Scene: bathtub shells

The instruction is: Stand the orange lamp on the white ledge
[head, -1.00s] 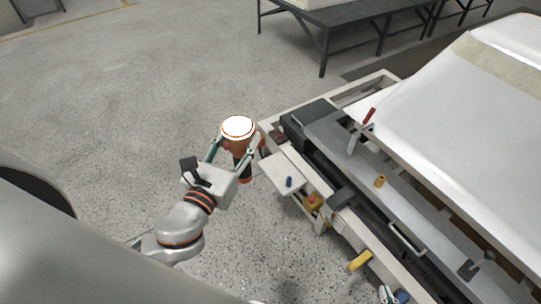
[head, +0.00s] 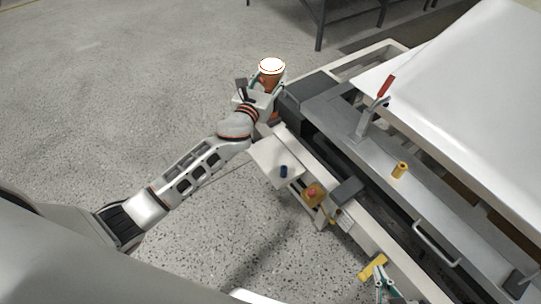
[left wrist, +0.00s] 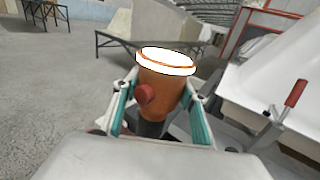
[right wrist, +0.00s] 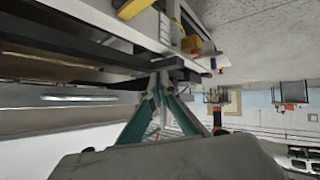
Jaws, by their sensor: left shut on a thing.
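The orange lamp (head: 272,81) has a bright white round top and is held roughly upright in my left gripper (head: 264,93), by the machine's far left corner. In the left wrist view the lamp (left wrist: 163,91) stands between the teal fingers of the left gripper (left wrist: 158,110), with a red knob on its side and a dark lower end. The white ledge (head: 265,152) juts from the machine's near side, nearer to me than the lamp. My right gripper (head: 384,288) is at the bottom of the head view; in the right wrist view its fingertips (right wrist: 159,79) meet, with nothing visible between them.
A dark blue cylinder (head: 283,172) stands on the ledge. Beside it are a red-and-yellow button box (head: 313,194) and a grey box (head: 346,190). A red-handled clamp (head: 385,87), a yellow cylinder (head: 400,170) and a large white shell (head: 450,80) are on the machine.

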